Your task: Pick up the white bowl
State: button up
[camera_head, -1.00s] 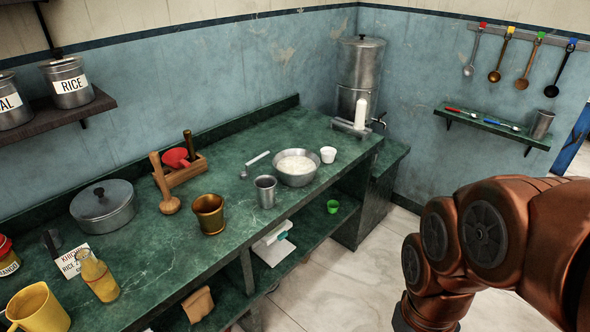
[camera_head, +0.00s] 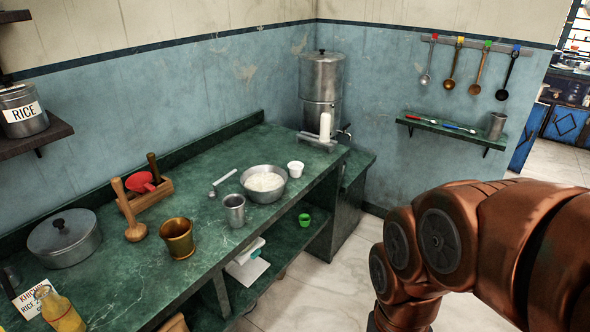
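A small white bowl or cup (camera_head: 295,169) stands upright on the green counter (camera_head: 130,270), near its right end. It is just right of a metal bowl (camera_head: 264,184) filled with something white. My copper-coloured arm fills the lower right of the view, over the floor and apart from the counter. My gripper is outside the frame.
A steel cup (camera_head: 234,210), a brass mortar (camera_head: 178,237) and a wooden pestle (camera_head: 134,225) stand left of the bowls. A large metal dispenser (camera_head: 321,90) stands behind in the corner. A green cup (camera_head: 304,220) sits on the lower shelf. Floor shows beside the counter.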

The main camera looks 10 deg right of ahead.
aim_at(296, 168)
jog(key=u, duration=4.25)
jog(key=k, duration=2.75)
jog(key=z, duration=1)
jog(key=i, duration=0.35)
